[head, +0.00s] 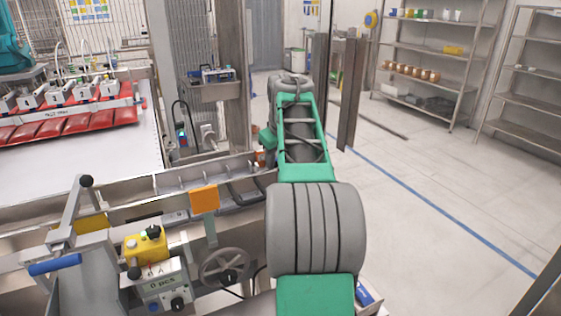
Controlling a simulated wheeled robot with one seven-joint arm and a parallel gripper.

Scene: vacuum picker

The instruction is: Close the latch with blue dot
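I cannot make out a latch with a blue dot in the head view. On the left stands a steel machine frame (130,210) with a lever ending in a black knob (87,181). A bar with a blue grip (55,265) sits lower left, close to the lever's foot. My green and grey arm fills the middle of the view and reaches away from me, to the right of these parts. My gripper does not show, so I cannot see its fingers or anything in them.
A yellow control box (146,246) and a handwheel (224,266) sit on the machine's near side. Red suction pads (70,125) hang over a white surface at the left. Shelves (430,65) stand at the back right. The floor (430,190) at right is clear.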

